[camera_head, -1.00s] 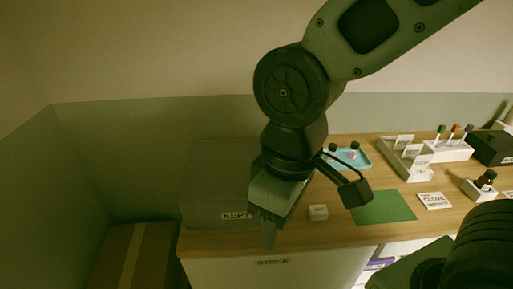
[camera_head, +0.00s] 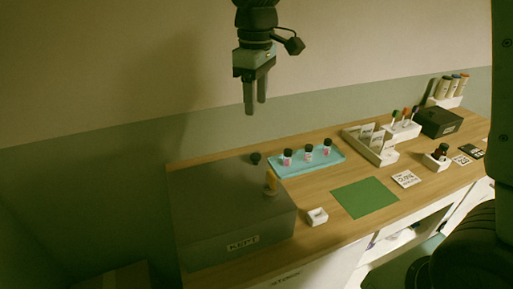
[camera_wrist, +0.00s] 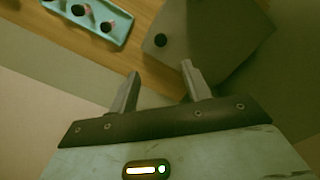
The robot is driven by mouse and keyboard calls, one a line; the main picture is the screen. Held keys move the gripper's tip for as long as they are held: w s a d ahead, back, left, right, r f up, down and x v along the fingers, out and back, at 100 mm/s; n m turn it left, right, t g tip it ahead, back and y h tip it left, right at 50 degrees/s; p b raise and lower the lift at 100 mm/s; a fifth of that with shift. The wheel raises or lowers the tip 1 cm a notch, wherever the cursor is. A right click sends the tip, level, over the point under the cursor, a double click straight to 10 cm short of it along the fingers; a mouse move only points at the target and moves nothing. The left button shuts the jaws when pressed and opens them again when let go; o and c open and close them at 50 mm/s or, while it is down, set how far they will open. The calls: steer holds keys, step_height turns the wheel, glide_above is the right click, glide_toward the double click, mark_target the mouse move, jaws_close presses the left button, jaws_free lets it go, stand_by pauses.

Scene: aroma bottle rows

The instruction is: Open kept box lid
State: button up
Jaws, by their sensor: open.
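The kept box (camera_head: 215,235) is a dark grey box at the left end of the table, with a "KEPT" label (camera_head: 243,243) on its front. My gripper (camera_head: 255,108) is open and empty, high above the back of the table, fingers pointing down. In the wrist view my gripper (camera_wrist: 160,88) shows two spread fingers with nothing between them. The box (camera_wrist: 215,40) shows beyond them, partly cut off.
A teal tray (camera_head: 335,165) with several small bottles stands behind the box; a dark round cap (camera_head: 256,158) shows near the box's back edge. A small white block (camera_head: 317,216) and a green mat (camera_head: 365,197) lie to the right. Racks and a black box (camera_head: 438,122) stand farther right.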

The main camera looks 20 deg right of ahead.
mark_target(256, 155)
step_height(256, 155, down, 14)
steer(key=shift+f+p, duration=0.15)
steer(key=shift+p, duration=1)
jaws_close()
